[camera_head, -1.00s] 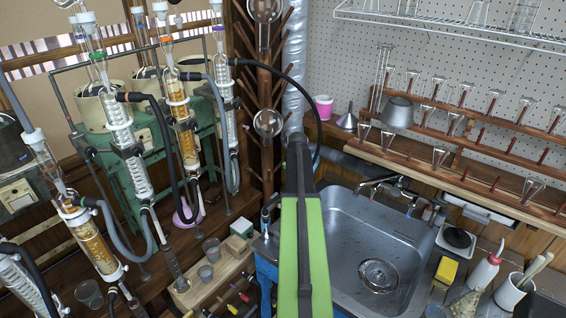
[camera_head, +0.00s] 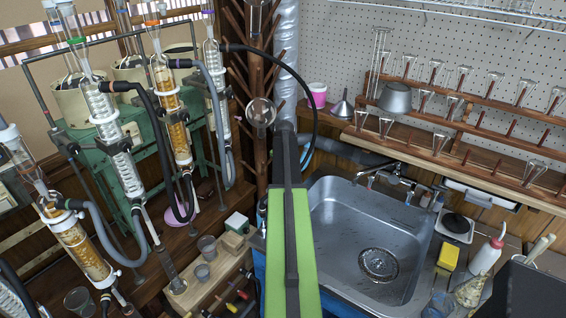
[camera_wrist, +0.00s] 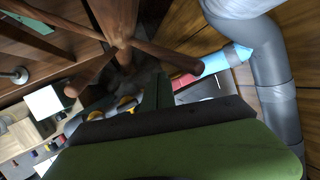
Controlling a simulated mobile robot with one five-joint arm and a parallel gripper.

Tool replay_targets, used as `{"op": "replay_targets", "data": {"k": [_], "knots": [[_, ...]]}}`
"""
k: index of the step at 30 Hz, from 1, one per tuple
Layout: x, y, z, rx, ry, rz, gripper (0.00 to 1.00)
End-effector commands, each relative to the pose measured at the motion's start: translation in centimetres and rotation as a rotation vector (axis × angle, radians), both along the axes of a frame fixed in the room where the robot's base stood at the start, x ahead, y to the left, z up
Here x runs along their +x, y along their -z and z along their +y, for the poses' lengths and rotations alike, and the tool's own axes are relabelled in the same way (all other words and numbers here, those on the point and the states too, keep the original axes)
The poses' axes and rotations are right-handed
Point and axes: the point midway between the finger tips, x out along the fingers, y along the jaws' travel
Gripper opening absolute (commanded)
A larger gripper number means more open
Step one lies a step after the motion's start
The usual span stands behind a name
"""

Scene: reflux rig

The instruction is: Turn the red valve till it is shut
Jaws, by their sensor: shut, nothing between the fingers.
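My arm, green with a black strip, reaches up the middle of the head view and hides what lies behind it. In the wrist view my gripper (camera_wrist: 165,110) fills the bottom as a dark edge and green body. It is shut and holds nothing that shows. A small red part (camera_wrist: 186,81) shows just beyond it, beside a light blue piece and a grey pipe. I cannot tell whether this is the red valve. No red valve can be made out clearly in the head view, and its setting cannot be read.
A steel sink (camera_head: 335,235) stands right of my arm. Glass condensers with hoses (camera_head: 115,150) crowd the left. A wooden peg rack (camera_head: 258,60) and a silver duct (camera_head: 287,70) rise behind. A wooden block with beakers (camera_head: 205,285) lies low at left.

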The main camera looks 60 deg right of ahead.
Motion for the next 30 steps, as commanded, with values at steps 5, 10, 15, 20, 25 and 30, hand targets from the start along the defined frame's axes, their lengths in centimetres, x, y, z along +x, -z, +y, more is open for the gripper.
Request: {"op": "replay_targets", "data": {"k": [5,10,15,20,25,30], "knots": [[0.4,1.7,-0.7,0.000,0.001,0.000,0.00],[0.7,2.9,-1.3,0.000,0.002,0.001,0.00],[1.1,4.0,-1.8,0.000,0.002,0.000,0.00],[-0.5,3.5,-1.2,0.000,0.002,0.000,0.00],[-1.9,3.5,-1.1,0.000,0.005,0.000,0.00],[-3.2,3.5,-1.3,0.000,0.003,0.001,0.00]]}}
